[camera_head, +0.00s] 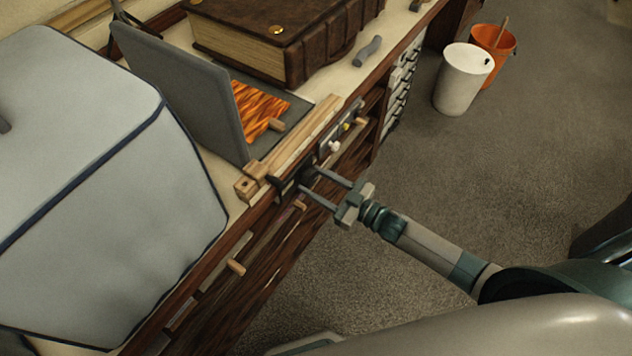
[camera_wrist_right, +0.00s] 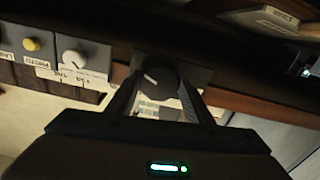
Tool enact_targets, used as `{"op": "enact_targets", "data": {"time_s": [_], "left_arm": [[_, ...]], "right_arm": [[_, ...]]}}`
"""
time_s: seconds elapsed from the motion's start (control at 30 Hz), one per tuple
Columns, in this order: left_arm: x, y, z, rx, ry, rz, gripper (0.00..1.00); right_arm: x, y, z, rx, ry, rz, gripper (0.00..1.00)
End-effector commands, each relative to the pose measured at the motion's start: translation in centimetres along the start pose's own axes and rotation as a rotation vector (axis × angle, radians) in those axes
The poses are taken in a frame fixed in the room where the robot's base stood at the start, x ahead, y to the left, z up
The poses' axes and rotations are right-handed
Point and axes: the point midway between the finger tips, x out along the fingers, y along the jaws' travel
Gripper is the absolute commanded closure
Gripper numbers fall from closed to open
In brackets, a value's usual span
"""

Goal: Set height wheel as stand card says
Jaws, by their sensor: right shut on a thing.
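My right gripper (camera_head: 309,178) reaches from the right to the front edge of the bench. It is shut on a dark round knob (camera_wrist_right: 157,80), which looks like the height wheel. In the right wrist view the knob sits between the two fingers on a dark plate and has a short pale pointer line. In the head view the knob is small and dark, partly hidden by the fingers. No stand card can be read in either view. A pale patch with marks below the knob in the wrist view is mostly hidden. My left gripper is not in view.
A white knob (camera_wrist_right: 72,57) and a yellow button (camera_wrist_right: 31,44) sit beside the wheel on labelled panels. On the bench are a thick brown book (camera_head: 285,35), an upright grey panel (camera_head: 180,85) and a large grey covered box (camera_head: 90,170). A white bin (camera_head: 462,78) and orange bucket (camera_head: 497,42) stand on open floor.

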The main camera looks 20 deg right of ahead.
Motion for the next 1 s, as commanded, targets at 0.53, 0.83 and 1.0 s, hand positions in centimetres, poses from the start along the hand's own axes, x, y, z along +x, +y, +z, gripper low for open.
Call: {"op": "enact_targets", "data": {"time_s": [0.53, 0.83, 1.0], "left_arm": [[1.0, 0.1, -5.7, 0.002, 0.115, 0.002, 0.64], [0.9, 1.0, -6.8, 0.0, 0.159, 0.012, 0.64], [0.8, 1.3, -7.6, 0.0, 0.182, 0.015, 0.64]], "right_arm": [[0.0, 0.0, 0.1, -0.446, 0.001, -0.001, 0.76], [0.0, 0.1, 0.1, -0.663, 0.0, -0.001, 0.76], [0.0, 0.1, 0.0, -0.731, 0.0, -0.001, 0.76]]}}
